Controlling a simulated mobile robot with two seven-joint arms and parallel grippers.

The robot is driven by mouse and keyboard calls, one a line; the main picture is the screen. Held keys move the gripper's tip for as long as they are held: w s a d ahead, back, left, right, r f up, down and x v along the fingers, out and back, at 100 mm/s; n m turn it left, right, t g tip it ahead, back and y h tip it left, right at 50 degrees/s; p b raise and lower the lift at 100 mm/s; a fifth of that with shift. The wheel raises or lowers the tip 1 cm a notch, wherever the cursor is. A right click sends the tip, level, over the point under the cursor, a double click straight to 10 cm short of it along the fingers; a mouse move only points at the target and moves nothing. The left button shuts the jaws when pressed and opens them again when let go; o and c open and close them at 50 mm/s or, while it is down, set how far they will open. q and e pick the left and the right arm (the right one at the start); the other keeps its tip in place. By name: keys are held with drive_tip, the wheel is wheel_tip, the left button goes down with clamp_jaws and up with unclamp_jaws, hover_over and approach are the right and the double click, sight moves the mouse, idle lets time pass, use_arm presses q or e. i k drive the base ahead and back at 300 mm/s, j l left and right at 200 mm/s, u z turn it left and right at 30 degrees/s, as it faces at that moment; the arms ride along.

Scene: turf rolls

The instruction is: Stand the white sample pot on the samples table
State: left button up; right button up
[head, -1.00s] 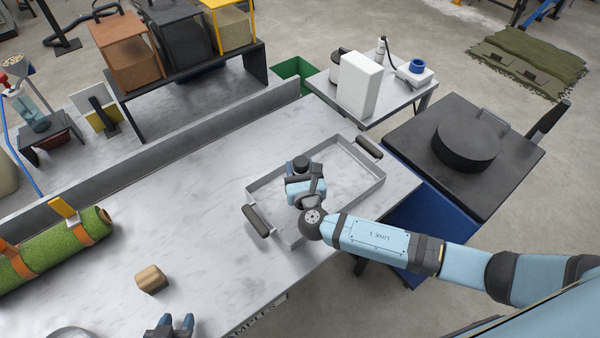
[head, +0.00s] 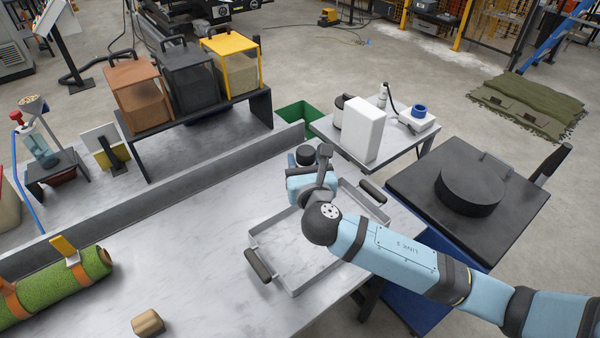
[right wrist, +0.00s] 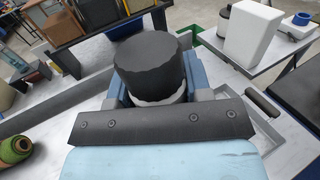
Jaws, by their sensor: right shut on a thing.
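My right gripper (head: 304,176) is shut on the white sample pot (right wrist: 158,99), which has a black lid. In the head view only the pot's dark lid (head: 307,154) shows clearly, as the gripper hides most of its body. The pot is upright, above the far part of a grey metal tray (head: 284,248). A small pale side table (head: 403,150) stands beyond it to the right, with free top at its near left and right edges. I cannot read a label on it. My left gripper is out of view.
On the side table stand a tall white box (head: 362,130), a partly hidden dark-lidded jar (head: 341,108) and a white device with a blue ring (head: 417,118). A black stand with a round lid (head: 470,185) is at right. A green bin (head: 297,116) lies behind.

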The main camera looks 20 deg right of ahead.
sight(189, 258)
drive_tip(key=k+j, duration=0.1)
drive_tip(key=k, duration=0.4)
drive_tip(key=i+j+u, duration=0.1)
drive_tip(key=u, duration=0.25)
drive_tip(key=i+j+u, duration=0.1)
drive_tip(key=j+u, duration=0.15)
drive_tip(key=u, duration=0.15)
drive_tip(key=i+j+u, duration=0.15)
drive_tip(key=u, duration=0.2)
